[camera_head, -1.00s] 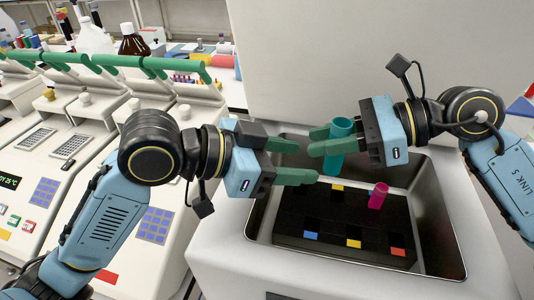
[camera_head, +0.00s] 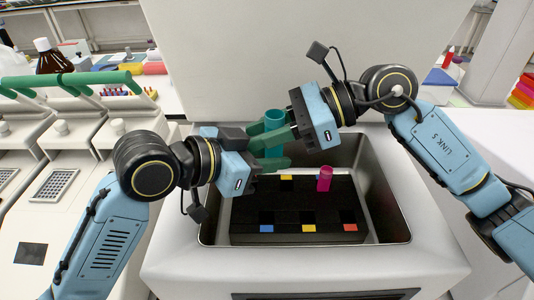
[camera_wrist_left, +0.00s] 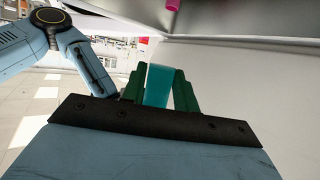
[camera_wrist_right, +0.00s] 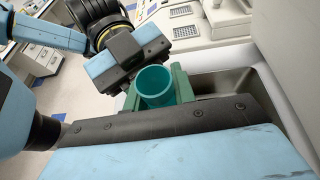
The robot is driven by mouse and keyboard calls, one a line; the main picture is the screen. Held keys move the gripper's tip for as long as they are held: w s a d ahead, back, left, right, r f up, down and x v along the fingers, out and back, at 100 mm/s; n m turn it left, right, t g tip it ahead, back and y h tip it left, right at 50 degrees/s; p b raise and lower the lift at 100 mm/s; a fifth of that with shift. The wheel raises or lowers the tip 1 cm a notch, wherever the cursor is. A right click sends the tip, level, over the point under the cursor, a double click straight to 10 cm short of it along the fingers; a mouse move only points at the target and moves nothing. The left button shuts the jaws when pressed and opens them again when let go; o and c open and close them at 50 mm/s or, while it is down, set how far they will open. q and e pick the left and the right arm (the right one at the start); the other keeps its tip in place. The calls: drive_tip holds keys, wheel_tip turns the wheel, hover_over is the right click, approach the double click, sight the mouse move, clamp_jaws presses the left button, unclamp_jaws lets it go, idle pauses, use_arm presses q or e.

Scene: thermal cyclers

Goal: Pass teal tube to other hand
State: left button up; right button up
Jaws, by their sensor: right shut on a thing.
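The teal tube (camera_head: 273,122) is held upright above the black block. My right gripper (camera_head: 266,134) is shut on it, and the tube's open mouth (camera_wrist_right: 157,82) faces the right wrist camera. My left gripper (camera_head: 274,152) has come in from the left, with its fingers on both sides of the tube. In the left wrist view the tube (camera_wrist_left: 159,85) stands between the green left fingers, with little gap. The left jaws look open around it; contact is hard to see.
A black block (camera_head: 290,207) with coloured squares sits in the steel basin (camera_head: 387,215) below the grippers. A magenta tube (camera_head: 325,178) stands in it, close to the right. Thermal cyclers with green handles (camera_head: 85,78) stand at the left. A brown bottle (camera_head: 52,58) is behind them.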

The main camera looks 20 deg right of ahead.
use_arm(q)
drive_tip(key=c, duration=0.5)
use_arm(e)
drive_tip(key=o, duration=0.9)
drive_tip(key=shift+o, duration=0.7)
drive_tip(key=shift+s, duration=0.1)
use_arm(q)
drive_tip(key=shift+w, duration=0.1)
use_arm(e)
drive_tip(key=shift+a, duration=0.1)
